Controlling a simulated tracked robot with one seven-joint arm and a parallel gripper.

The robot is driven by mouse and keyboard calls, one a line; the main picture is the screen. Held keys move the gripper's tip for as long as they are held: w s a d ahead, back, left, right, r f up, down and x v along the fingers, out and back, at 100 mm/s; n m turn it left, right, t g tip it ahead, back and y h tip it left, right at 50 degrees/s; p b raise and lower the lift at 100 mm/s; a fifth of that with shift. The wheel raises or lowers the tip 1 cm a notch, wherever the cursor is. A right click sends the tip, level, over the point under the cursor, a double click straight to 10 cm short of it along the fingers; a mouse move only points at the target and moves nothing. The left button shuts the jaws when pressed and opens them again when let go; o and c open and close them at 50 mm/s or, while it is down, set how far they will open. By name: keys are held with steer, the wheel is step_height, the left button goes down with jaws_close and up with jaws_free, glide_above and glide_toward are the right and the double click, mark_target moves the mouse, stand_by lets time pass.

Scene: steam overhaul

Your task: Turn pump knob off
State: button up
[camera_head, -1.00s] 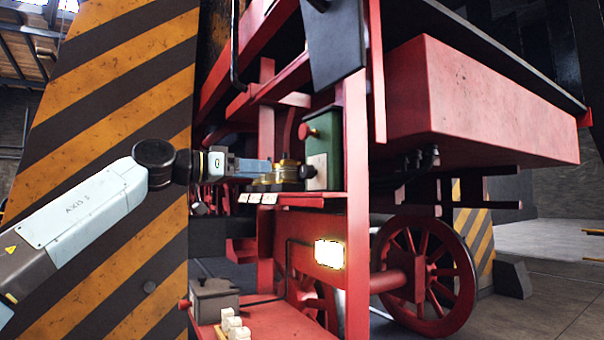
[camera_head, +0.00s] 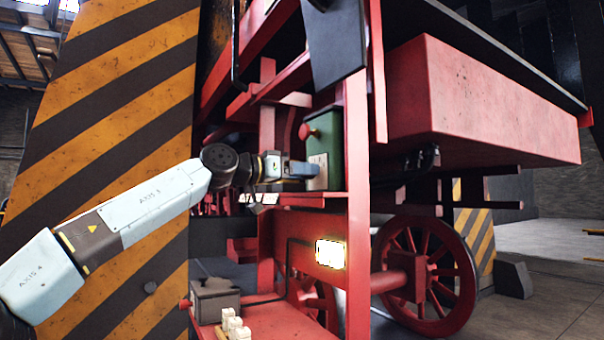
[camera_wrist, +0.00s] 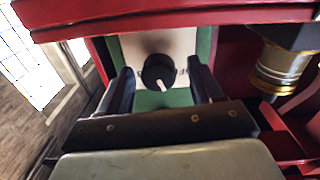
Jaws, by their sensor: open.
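The pump knob (camera_wrist: 158,73) is a round black dial with a white pointer mark, on a pale plate on the green control box. In the wrist view it sits between the two dark fingers of my open gripper (camera_wrist: 160,86), with space on both sides. The pointer is directed down and slightly right in that view. The green box (camera_head: 325,136) stands on a red shelf of the locomotive in the head view, with a red button (camera_head: 307,131) on its side. My gripper (camera_head: 312,170) is at the box's left face there; the knob is hidden.
A brass fitting (camera_wrist: 282,70) is close to the right of my gripper in the wrist view. A red beam (camera_wrist: 170,16) crosses above. A grey box (camera_head: 214,298) and white blocks (camera_head: 234,326) sit on the lower ledge. The striped pillar (camera_head: 105,130) stands behind my arm.

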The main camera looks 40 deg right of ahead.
steer(key=c, duration=1.1)
steer(key=shift+o, duration=0.2)
steer(key=shift+n, duration=0.3)
steer(key=n, duration=0.3)
steer(key=shift+f+n, duration=0.1)
steer(key=shift+n, duration=2.1)
steer(key=o, duration=1.1)
steer(key=shift+c, duration=0.2)
